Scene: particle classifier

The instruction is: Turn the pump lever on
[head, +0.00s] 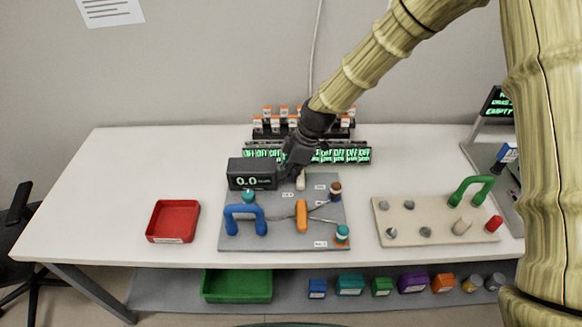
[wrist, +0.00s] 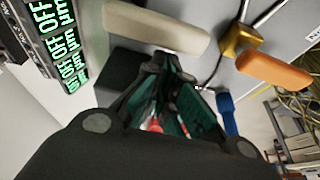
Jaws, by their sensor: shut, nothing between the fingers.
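A grey panel (head: 270,240) on the table carries an orange lever (head: 301,215) near its middle and a pale beige lever (head: 300,182) near its back edge. Neither lever has a label that I can read, so I cannot tell which one is the pump lever. My gripper (head: 290,171) is shut and empty, over the back of the panel beside the display box. In the wrist view, the beige lever (wrist: 155,27) lies just beyond my fingers (wrist: 168,78), and the orange lever (wrist: 273,70) on its brass-coloured body is farther right. I cannot tell whether my fingers touch the beige lever.
A black display (head: 252,174) reading 0.0 stands at the panel's back left. A row of "OFF" displays (head: 345,155) is behind. A blue handle (head: 245,219) stands front left. A red tray (head: 173,221) and a beige board (head: 405,233) flank the panel, with bare table between.

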